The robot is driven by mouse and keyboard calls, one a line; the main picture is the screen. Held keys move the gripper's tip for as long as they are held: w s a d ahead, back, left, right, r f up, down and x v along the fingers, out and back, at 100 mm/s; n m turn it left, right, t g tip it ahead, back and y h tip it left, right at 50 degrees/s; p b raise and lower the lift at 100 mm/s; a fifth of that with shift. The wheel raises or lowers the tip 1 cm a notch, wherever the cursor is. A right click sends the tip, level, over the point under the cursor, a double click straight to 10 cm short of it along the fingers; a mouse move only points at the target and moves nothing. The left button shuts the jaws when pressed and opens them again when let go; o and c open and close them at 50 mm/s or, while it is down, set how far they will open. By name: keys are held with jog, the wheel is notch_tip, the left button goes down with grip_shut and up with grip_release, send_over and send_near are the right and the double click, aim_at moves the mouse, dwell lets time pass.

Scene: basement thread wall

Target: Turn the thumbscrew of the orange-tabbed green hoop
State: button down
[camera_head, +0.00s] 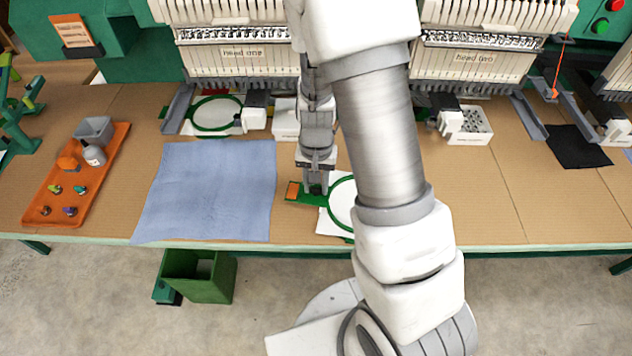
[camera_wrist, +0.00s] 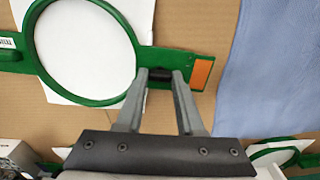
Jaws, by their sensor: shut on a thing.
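The orange-tabbed green hoop (camera_head: 334,214) lies near the front edge of the table, partly hidden by my arm in the head view. In the wrist view the hoop (camera_wrist: 141,53) is a green ring around white cloth (camera_wrist: 85,48). Its orange tab (camera_wrist: 201,74) is on its right in the wrist view; the tab also shows in the head view (camera_head: 293,190). The dark thumbscrew (camera_wrist: 159,74) sits between ring and tab. My gripper (camera_wrist: 160,76) is shut on the thumbscrew, with a finger on each side of it.
A blue cloth (camera_head: 208,190) lies left of the hoop. An orange tray (camera_head: 112,150) with a bottle and small coloured parts is farther left. Another green hoop (camera_head: 216,113) is under the left machine head. A green bin (camera_head: 203,278) stands below the table edge.

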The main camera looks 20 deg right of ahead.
aim_at(317, 188)
jog(key=shift+m, duration=0.3)
jog(key=c, duration=0.5)
grip_release()
notch_tip(317, 188, up, 18)
jog(key=p, duration=0.2)
jog(key=shift+f+p, duration=0.25)
jog(key=shift+p, duration=0.1)
